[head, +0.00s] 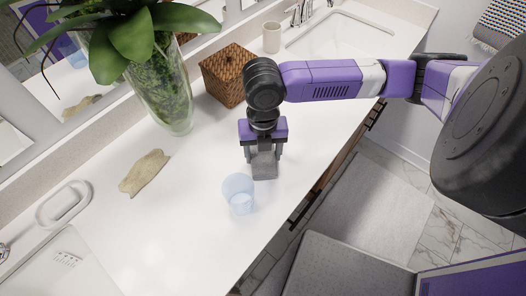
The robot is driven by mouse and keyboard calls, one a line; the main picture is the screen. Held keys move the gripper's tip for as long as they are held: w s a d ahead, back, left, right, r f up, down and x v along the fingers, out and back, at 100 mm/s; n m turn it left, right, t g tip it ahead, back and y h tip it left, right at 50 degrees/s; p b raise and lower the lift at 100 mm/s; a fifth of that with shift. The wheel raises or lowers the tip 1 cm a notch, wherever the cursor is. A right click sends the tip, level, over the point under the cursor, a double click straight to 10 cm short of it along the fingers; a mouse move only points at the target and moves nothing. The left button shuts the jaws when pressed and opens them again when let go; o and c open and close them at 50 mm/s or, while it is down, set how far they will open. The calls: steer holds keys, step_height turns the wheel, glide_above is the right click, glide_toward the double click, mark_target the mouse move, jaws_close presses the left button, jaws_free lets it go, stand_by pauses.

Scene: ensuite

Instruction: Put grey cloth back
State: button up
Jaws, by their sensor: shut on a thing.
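The grey cloth (264,166) is a small folded grey piece between the fingers of my gripper (264,160). My gripper points down over the white counter and is shut on the cloth. The cloth is at or just above the counter top; I cannot tell whether it touches. A clear bluish glass (238,194) stands just in front of and to the left of the cloth, apart from it.
On the white counter (165,225) are a glass vase with a plant (163,100), a brown woven box (222,75), a beige piece (145,173), a white oval dish (64,204) and a beige cup (271,37). A sink (325,38) is at the back. The counter's front edge lies right of my gripper.

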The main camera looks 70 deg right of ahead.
steer(key=shift+f, duration=0.1)
steer(key=o, duration=1.3)
